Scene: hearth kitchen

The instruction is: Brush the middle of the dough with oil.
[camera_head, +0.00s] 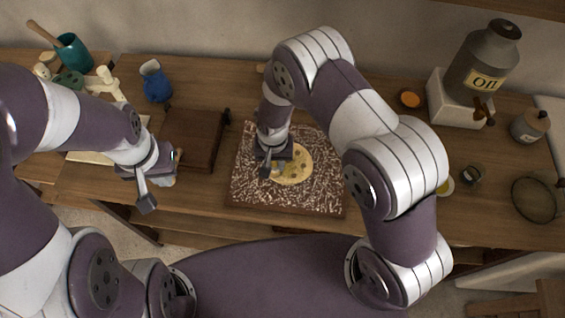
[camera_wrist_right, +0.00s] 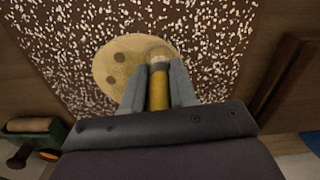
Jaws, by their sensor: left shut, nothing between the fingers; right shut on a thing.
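The round, pale yellow dough (camera_head: 297,166) with darker spots lies on a floured dark board (camera_head: 245,196). The dough also shows in the right wrist view (camera_wrist_right: 112,66). My right gripper (camera_wrist_right: 157,88) is shut on a brush (camera_wrist_right: 158,92) with a yellow-brown handle. The brush's pale tip is over the dough's edge in the wrist view; I cannot tell whether it touches. In the head view my right gripper (camera_head: 272,165) is at the dough's left side. My left gripper (camera_head: 147,199) is shut and empty, left of the board. The grey oil can (camera_head: 474,72) labelled "Oil" stands on a white block at the back right.
A brown wooden box (camera_head: 192,138) sits between my left gripper and the board. A blue jug (camera_head: 155,82) and a teal cup (camera_head: 74,54) stand at the back left. Small jars and a green dish (camera_head: 534,198) are at the right. The counter right of the board is partly hidden by my arm.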

